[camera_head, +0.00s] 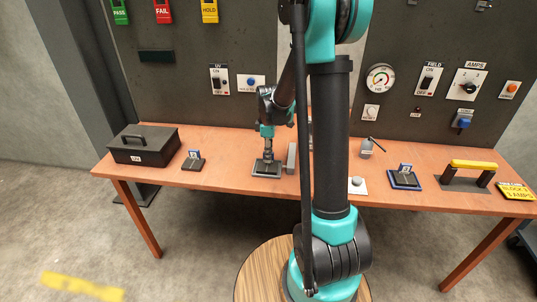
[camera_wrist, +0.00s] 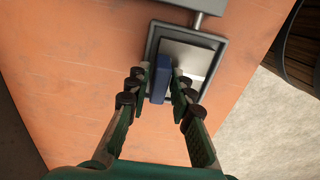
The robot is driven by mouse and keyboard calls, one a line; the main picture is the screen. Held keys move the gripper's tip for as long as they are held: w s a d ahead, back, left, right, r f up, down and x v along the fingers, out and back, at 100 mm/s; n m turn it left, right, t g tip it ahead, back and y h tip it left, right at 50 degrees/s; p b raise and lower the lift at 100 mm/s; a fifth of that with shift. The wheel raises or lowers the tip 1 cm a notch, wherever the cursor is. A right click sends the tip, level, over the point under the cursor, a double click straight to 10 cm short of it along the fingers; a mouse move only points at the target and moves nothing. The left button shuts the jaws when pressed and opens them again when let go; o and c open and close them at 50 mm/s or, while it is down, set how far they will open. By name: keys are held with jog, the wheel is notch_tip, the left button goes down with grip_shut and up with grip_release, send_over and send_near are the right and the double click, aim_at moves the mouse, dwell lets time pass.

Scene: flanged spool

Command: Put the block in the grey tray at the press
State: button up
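The blue block (camera_wrist: 160,82) is between the two fingers of my gripper (camera_wrist: 160,74) in the wrist view. The fingers flank it closely and look shut on it. The grey tray (camera_wrist: 204,42) is a shallow square with a dark rim and paler floor, just beyond the fingertips. The block overlaps the tray's left part in that view; whether it touches the floor I cannot tell. In the head view my gripper (camera_head: 268,156) points down over the grey tray (camera_head: 258,174), and the block is not distinguishable. A grey upright part (camera_head: 292,158) of the press stands right of the tray.
A black case (camera_head: 145,145) and a small stand (camera_head: 194,161) are left on the table. To the right are a white pad with a knob (camera_head: 357,186), a blue-edged stand (camera_head: 404,179) and a yellow-handled fixture (camera_head: 472,165). Bare table lies between the left stand and the tray.

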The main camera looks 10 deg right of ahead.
jog(key=shift+o, duration=0.7)
notch_tip(320, 180, up, 12)
jog(key=s+d+f+m+t, duration=0.1)
jog(key=s+f+m, duration=0.2)
jog(key=s, duration=0.4)
jog(key=s+d+f+m+t, duration=0.1)
jog(key=s+f+m, duration=0.2)
jog(key=s+m, duration=0.3)
jog(key=s+d+f+m+t, duration=0.2)
jog(key=s+f+m, duration=0.2)
jog(key=s, duration=0.5)
jog(key=shift+m, duration=0.7)
jog(key=shift+r, duration=0.1)
